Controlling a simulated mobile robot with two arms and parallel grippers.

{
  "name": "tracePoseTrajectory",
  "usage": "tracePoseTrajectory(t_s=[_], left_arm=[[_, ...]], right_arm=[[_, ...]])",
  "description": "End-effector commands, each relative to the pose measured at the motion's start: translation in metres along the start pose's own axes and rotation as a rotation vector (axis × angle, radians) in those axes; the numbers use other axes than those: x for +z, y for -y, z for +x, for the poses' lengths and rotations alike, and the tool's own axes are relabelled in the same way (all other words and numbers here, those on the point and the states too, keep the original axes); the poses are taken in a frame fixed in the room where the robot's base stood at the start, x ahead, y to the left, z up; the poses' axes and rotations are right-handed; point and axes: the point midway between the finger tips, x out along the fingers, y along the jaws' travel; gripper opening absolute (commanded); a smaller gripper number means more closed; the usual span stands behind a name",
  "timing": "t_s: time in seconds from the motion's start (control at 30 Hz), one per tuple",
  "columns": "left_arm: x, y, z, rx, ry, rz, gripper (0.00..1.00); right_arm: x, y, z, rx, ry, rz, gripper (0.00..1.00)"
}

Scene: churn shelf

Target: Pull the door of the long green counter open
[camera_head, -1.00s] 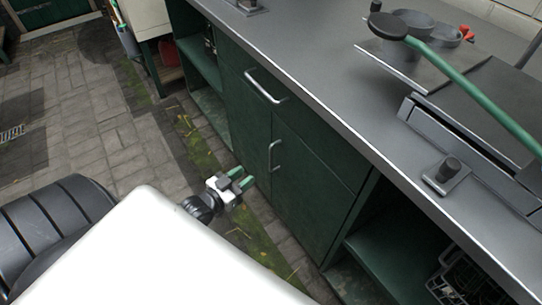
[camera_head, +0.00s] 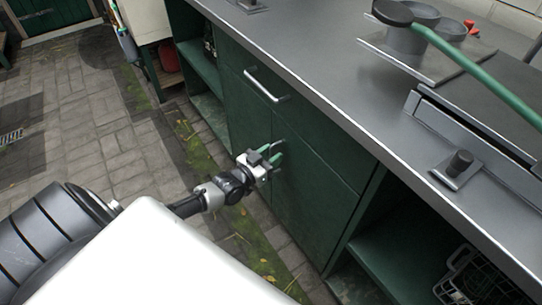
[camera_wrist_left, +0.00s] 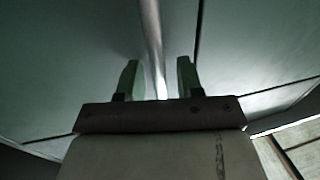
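The long green counter (camera_head: 330,110) has a grey top and a dark green front. A closed door (camera_head: 312,200) with a vertical metal handle sits below the drawer handle (camera_head: 264,88). My left gripper (camera_head: 275,155) is at the door handle and hides most of it in the head view. I see a gap on both sides, so the gripper is open. My right gripper is not in view.
Open shelf bays flank the doors; the right bay holds a wire rack (camera_head: 470,280). A grey pot (camera_head: 408,38) and red items (camera_head: 471,27) stand on the counter top. The paved floor (camera_head: 95,125) at left is clear.

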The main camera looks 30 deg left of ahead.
Motion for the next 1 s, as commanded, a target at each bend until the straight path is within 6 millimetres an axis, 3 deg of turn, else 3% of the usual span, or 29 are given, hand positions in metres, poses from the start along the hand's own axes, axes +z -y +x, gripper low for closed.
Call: tracePoseTrajectory(t_s=[0.17, 0.4, 0.43, 1.0], left_arm=[[0.0, 0.0, 0.0, 0.0, 0.0, 0.0, 0.36], [0.0, 0.0, 0.0, 0.0, 0.0, 0.0, 0.01], [0.0, 0.0, 0.0, 0.0, 0.0, 0.0, 0.0], [-0.002, 0.0, -0.009, -0.03, 0.0, -0.004, 0.0]], right_arm=[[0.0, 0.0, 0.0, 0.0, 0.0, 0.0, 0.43], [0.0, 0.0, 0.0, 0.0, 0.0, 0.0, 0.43], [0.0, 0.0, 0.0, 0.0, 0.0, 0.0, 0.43], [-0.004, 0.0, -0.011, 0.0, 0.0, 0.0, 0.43]])
